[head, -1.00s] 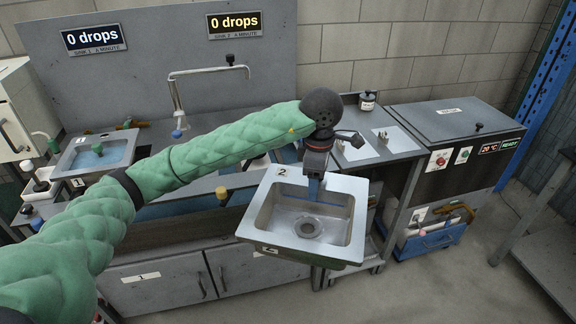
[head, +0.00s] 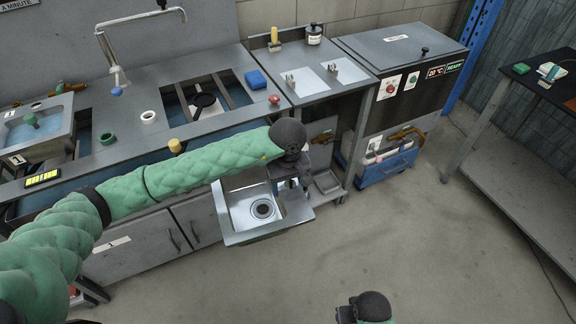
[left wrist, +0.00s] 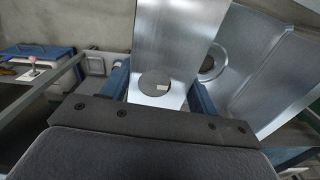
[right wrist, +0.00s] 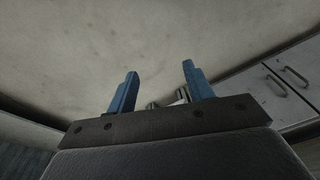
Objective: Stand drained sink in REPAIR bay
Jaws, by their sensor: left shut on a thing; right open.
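The steel sink (head: 238,212) hangs in front of the bench cupboards, above the floor, its basin and drain facing up toward my head. My left gripper (head: 291,186) is shut on its right-hand part. In the left wrist view the sink's metal wall (left wrist: 165,45) passes between the fingers, with a round hole near them. The exact grip is partly hidden. My right gripper (head: 366,308) is at the bottom of the head view; its blue fingers (right wrist: 158,90) are apart and empty. I cannot read any REPAIR sign.
The bench (head: 190,130) with another sink (head: 35,130) is at left. A cabinet reading 20 °C READY (head: 405,75) stands at back right, with a blue crate (head: 388,170) below it. A metal table (head: 510,130) is at far right. The floor between is clear.

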